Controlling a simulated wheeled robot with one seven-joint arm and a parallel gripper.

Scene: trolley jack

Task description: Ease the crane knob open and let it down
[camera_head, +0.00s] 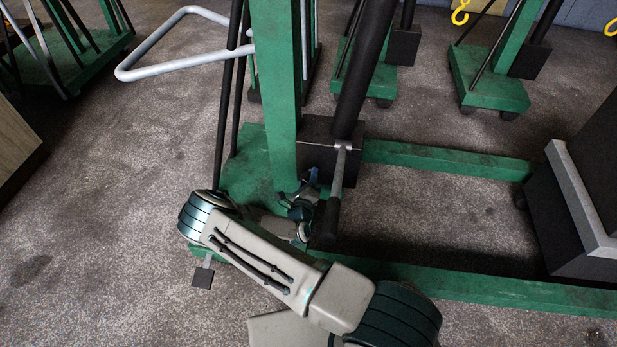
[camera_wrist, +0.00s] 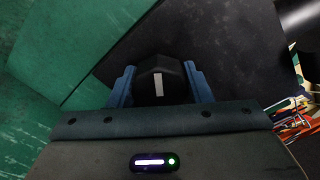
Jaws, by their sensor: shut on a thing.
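The green crane (camera_head: 275,75) stands upright on its green base, with a black block (camera_head: 312,145) at the foot of its black ram (camera_head: 362,70). In the wrist view the knob (camera_wrist: 150,72) is a dark, faceted piece with a pale stripe on its face, set against the dark block. My gripper (camera_wrist: 160,78) is shut on the knob, one blue finger on each side of it. In the head view my gripper (camera_head: 306,190) is low beside the block, and the knob cannot be made out there.
A pump lever (camera_head: 337,180) with a black grip hangs down just right of my gripper. Green base legs (camera_head: 450,160) run to the right. A dark object with a grey edge (camera_head: 580,195) stands at right. Other green cranes (camera_head: 490,85) stand behind.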

